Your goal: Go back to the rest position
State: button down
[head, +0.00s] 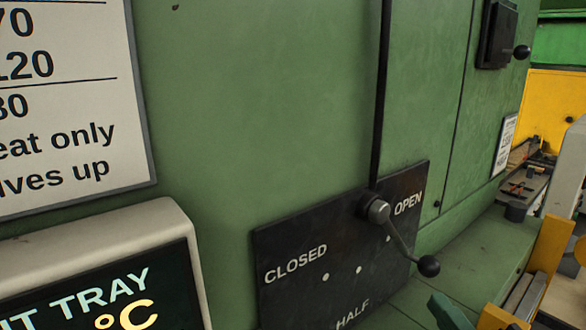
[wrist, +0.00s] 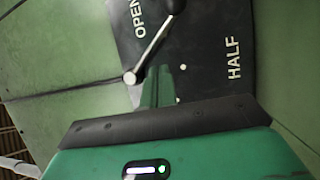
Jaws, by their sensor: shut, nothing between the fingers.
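A black lever plate (head: 300,290) on the green furnace wall carries the words CLOSED, HALF and OPEN. Its lever (head: 402,240) slants down and right from the pivot, below the OPEN label, ending in a black ball knob (head: 428,266). The lever (wrist: 152,42) and plate (wrist: 212,35) also show in the wrist view. In the head view a green tip of my gripper (head: 450,312) shows at the bottom, below the knob.
A display (head: 100,290) reading "TRAY °C" and a white sign (head: 70,110) are at the left. A black handle box (head: 497,35) is high at right. A yellow frame (head: 545,255) and a bench with small items (head: 525,185) stand at right.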

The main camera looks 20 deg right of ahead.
jog(key=w+a+r+m+t+y+p, duration=0.1)
jog(key=a+r+m+p, duration=0.2)
jog(key=a+r+p, duration=0.2)
jog(key=w+a+r+m+t+y+p, duration=0.1)
jog(key=a+r+m+p, duration=0.3)
jog(key=a+r, duration=0.8)
jog(key=w+a+r+m+t+y+p, duration=0.1)
jog(key=w+a+r+m+t+p, duration=0.1)
jog(key=a+r+p, duration=0.5)
jog(key=shift+a+r+m, duration=0.3)
jog(key=shift+r, duration=0.75)
jog(key=shift+a+r+m, duration=0.3)
jog(key=shift+a+r, duration=0.05)
jog(key=shift+r, duration=0.7)
jog(key=shift+a+r+m, duration=0.3)
jog(key=shift+r, duration=0.75)
jog(key=s+a+r+m+t+y+p, duration=0.1)
jog(key=s+a+r+m+p, duration=0.2)
jog(key=a+r, duration=0.3)
jog(key=shift+a+r+m+t, duration=0.2)
jog(key=shift+m+t, duration=0.2)
jog(key=shift+m, duration=0.4)
jog(key=shift+d, duration=0.1)
